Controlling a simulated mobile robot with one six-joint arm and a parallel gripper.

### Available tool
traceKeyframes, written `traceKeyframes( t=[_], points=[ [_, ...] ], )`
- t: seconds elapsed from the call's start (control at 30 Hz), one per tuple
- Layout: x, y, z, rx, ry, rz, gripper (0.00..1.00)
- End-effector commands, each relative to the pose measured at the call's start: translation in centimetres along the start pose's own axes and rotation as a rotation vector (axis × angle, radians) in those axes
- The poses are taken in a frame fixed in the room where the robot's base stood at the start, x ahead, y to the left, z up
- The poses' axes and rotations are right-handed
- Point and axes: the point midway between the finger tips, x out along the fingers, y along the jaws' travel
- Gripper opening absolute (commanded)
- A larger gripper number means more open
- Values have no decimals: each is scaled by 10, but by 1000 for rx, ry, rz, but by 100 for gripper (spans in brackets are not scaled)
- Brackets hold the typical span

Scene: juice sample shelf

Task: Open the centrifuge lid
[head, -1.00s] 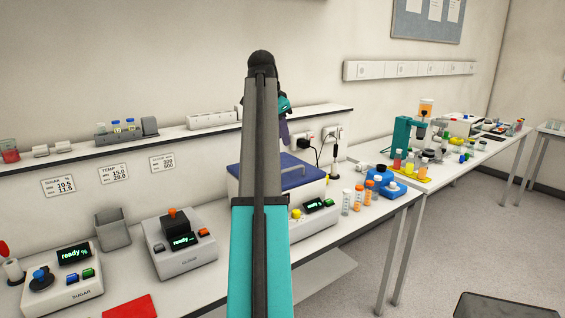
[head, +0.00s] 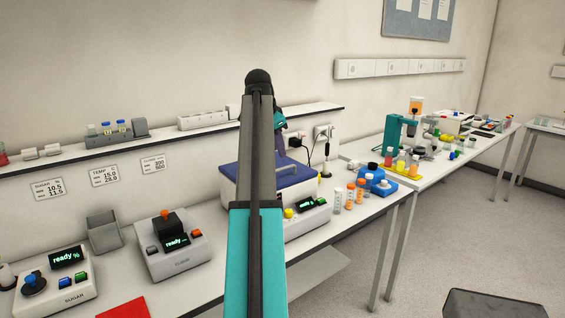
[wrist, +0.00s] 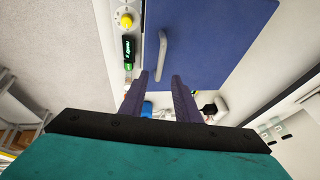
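The centrifuge is a white box (head: 304,226) on the bench with a blue lid (head: 235,172) that lies shut. My arm hides the middle of it in the head view. In the wrist view the blue lid (wrist: 225,40) fills the top middle, with a grey bar handle (wrist: 161,55) near its left edge. The front panel has a yellow knob (wrist: 126,20) and a green-lit display (wrist: 129,50). My gripper (wrist: 159,77) has two purple fingers, apart and empty, with the handle just beyond the tips. I cannot tell its height above the lid.
Sample vials (head: 350,196) and a blue rack (head: 375,180) stand right of the centrifuge. Two instruments, one with a black top (head: 172,250) and one marked SUGAR (head: 58,285), stand left. A wall shelf (head: 70,160) runs behind. Plugs and cables (head: 322,133) are near the centrifuge's back.

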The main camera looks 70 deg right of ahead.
Motion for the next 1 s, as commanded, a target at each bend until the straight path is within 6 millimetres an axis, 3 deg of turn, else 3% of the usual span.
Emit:
traceKeyframes(
  t=[0.53, 0.73, 1.0],
  points=[
    [67, 1, 0, 1, -1, 1, 29],
    [81, 0, -1, 1, 0, 0, 29],
    [84, 1, -1, 1, 0, 0, 29]
  ],
)
